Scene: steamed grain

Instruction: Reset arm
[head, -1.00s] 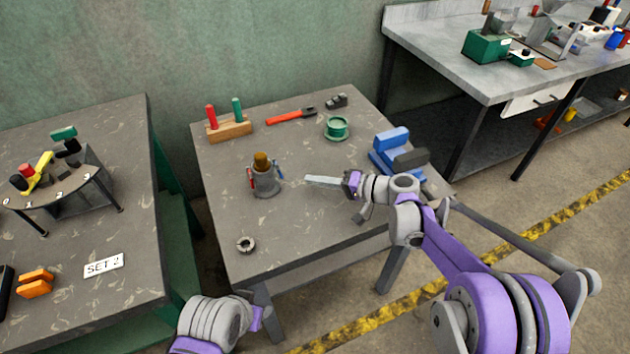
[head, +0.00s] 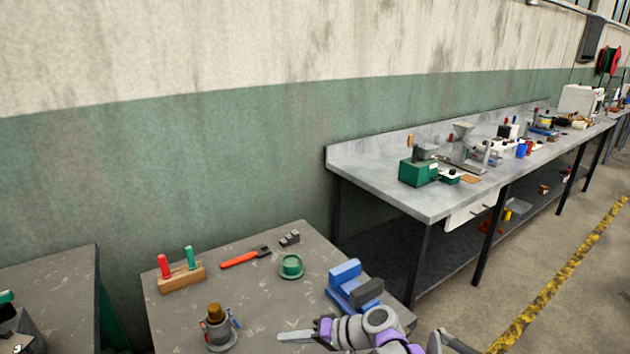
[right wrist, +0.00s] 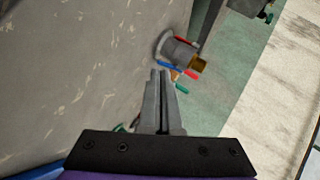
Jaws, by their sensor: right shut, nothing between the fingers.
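My right gripper (head: 296,337) is at the bottom of the head view, over the small grey table (head: 240,262). Its fingers are shut and empty, and they also show in the right wrist view (right wrist: 160,85). A grey cylindrical fixture (head: 219,332) with a brown top stands to the left of the gripper, apart from it. The same fixture shows past the fingertips in the right wrist view (right wrist: 178,50). My left gripper is not in view.
On the small table are a wooden block (head: 182,279) with red and green handles, a red-handled tool (head: 245,257), a green round container (head: 291,266) and a blue vise (head: 350,283). A long workbench (head: 440,200) stands behind at right. Another table (head: 50,280) is at left.

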